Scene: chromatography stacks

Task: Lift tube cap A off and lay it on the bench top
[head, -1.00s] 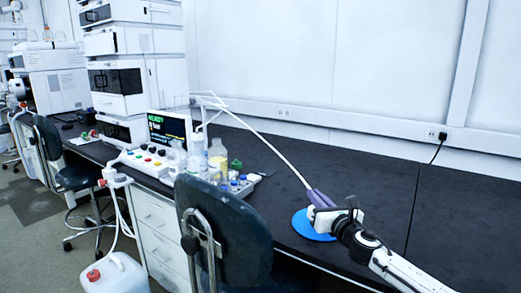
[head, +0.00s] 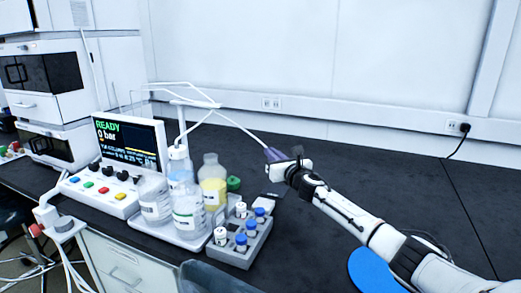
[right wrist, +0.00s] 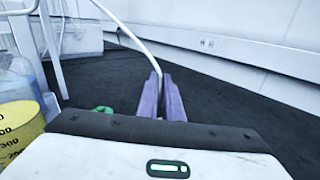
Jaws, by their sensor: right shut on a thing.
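My right gripper (head: 272,154), with purple fingers, is at the end of the arm reaching in from the right, above the black bench top (head: 330,200). It is shut on the end of a thin white tube (head: 235,125), which runs back left to the bottle stand. The tube also runs up from between the fingers in the right wrist view (right wrist: 138,42). A green cap (head: 233,184) is on the bench behind the yellow-liquid bottle (head: 213,190); it shows in the right wrist view too (right wrist: 103,109). I see no label A. My left gripper is out of view.
Clear bottles (head: 189,217) stand on a white tray left of a grey rack (head: 232,257) with blue- and white-capped vials. A control panel with screen (head: 130,140) is at left. A blue disc (head: 372,270) lies under my arm. Bench right of the gripper is clear.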

